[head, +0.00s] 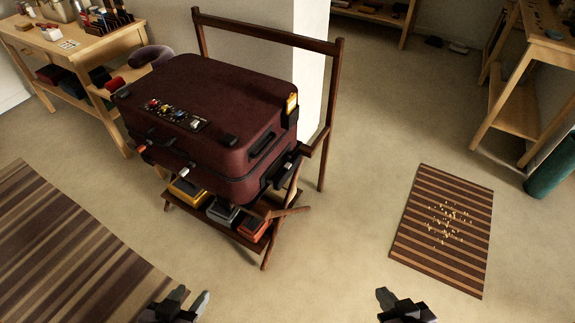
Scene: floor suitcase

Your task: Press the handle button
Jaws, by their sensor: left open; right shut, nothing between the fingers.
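A dark red suitcase (215,85) lies flat on a wooden luggage rack (341,95) in the upper left middle of the head view. A black handle (263,145) sits on its right end, with a yellow piece (292,104) at the upper corner. Black fittings and orange-tipped parts show along its front side. I cannot make out for certain which part is the handle button. My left gripper (193,292) is open and empty at the bottom edge, in front of the suitcase and apart from it. My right gripper (383,292) is shut and empty, further right, over the floor.
A strip of small items (173,113) lies on the suitcase top. Several boxes (222,212) sit on the rack's lower shelf. A striped rug (60,250) lies left, a striped mat with yellow bits (408,225) right. Wooden tables stand at both sides. Floor between is clear.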

